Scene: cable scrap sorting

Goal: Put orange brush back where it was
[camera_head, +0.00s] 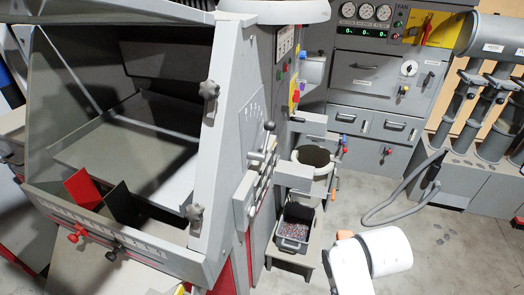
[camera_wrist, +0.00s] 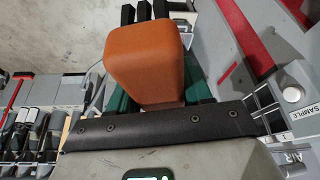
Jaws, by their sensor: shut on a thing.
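The orange brush shows as a large rounded orange block (camera_wrist: 148,65) in the upper middle of the wrist view, close to the camera. My gripper (camera_wrist: 150,100) is shut on it; the fingertips are largely hidden behind the block and a dark strip. Dark green parts show on both sides of the block, and I cannot tell what they belong to.
The grey sorting machine (camera_head: 225,150) with its open hopper fills the left of the head view. A dark bin of scrap (camera_head: 292,232) sits on a low stand (camera_head: 312,252) beside it. A control cabinet (camera_head: 370,85) and grey pipes (camera_head: 495,140) stand behind. Floor (camera_head: 440,250) is clear at right.

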